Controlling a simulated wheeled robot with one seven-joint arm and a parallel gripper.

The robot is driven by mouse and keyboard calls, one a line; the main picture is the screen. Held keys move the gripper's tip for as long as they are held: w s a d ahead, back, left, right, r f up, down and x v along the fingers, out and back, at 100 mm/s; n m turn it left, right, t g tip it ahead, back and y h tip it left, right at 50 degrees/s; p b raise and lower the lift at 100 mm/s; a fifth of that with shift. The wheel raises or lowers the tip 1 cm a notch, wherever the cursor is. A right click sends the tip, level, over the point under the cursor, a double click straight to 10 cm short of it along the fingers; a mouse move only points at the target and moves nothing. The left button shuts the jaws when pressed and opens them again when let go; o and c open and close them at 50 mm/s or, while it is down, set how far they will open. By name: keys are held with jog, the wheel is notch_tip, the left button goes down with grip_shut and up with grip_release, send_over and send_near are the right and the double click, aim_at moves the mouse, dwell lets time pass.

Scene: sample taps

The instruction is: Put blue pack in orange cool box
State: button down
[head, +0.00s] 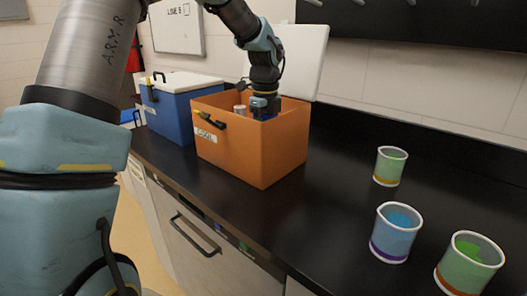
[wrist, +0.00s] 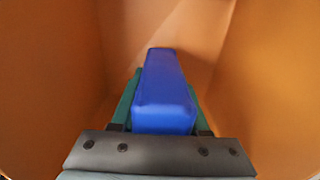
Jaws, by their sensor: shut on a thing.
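The orange cool box (head: 248,155) stands open on the black counter in the head view, its white lid raised behind it. My gripper (head: 265,112) reaches down into the box's opening. In the wrist view the blue pack (wrist: 164,95) sits between the fingers of my gripper (wrist: 163,100), which is shut on it. Orange walls (wrist: 50,80) surround the pack in that view. I cannot tell whether the pack touches the box floor. In the head view the front wall hides most of the pack.
A blue cool box (head: 172,115) with a white lid, shut, stands left of the orange one. Three cups, one pale green (head: 389,167), one blue (head: 394,234) and one green (head: 468,262), stand at the right. The counter between them and the box is clear.

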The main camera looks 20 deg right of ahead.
jog(key=shift+f+p, duration=0.3)
jog(key=shift+f, duration=1.65)
jog(key=shift+f, duration=0.1)
jog(key=shift+c, duration=2)
grip_release()
notch_tip(320, 180, up, 12)
jog(key=shift+r+b, duration=0.1)
jog(key=shift+b, duration=0.55)
jog(key=shift+r, duration=0.1)
